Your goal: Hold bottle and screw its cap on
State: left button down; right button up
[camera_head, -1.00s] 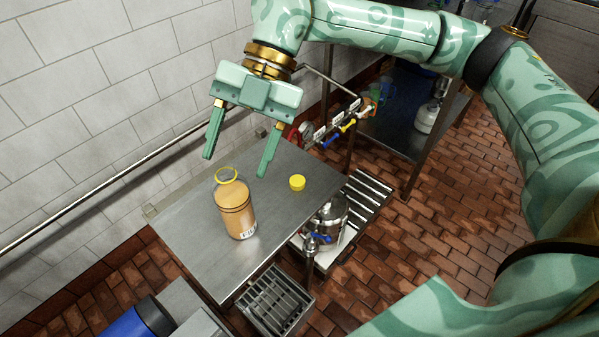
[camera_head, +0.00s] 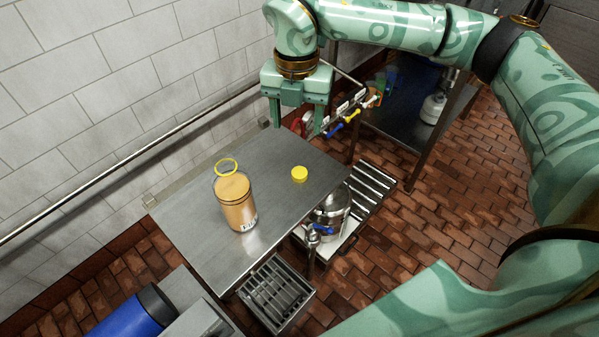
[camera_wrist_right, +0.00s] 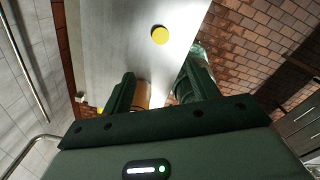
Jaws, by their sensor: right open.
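The yellow cap (camera_head: 299,174) lies apart on the table, to the bottle's right. My right gripper (camera_head: 292,131) is open and empty, above the table's far end, beyond the cap and bottle, with its fingers pointing down. In the right wrist view the cap (camera_wrist_right: 160,35) shows ahead of the finger gap. Part of the bottle (camera_wrist_right: 143,94) shows behind the left finger, mostly hidden. My left gripper is not in view.
The steel table (camera_head: 190,222) is otherwise clear. A pipe runs along the tiled wall at left. Coloured valve handles (camera_head: 350,115) sit behind the table's right side. A metal pot (camera_head: 330,215) stands low at right, and a slatted grate (camera_head: 275,293) is below the front.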

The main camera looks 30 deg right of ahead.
jog(key=b, duration=0.2)
send_over(299, 173)
notch_tip(299, 173, down, 10)
jog(key=shift+a+f, duration=0.1)
jog(key=shift+a, duration=0.05)
jog(key=f+b, duration=0.1)
jog(key=f, duration=0.4)
jog(key=shift+d+f, duration=0.1)
jog(key=shift+d, duration=0.1)
jog(key=shift+s, duration=0.1)
jog(key=c, duration=1.1)
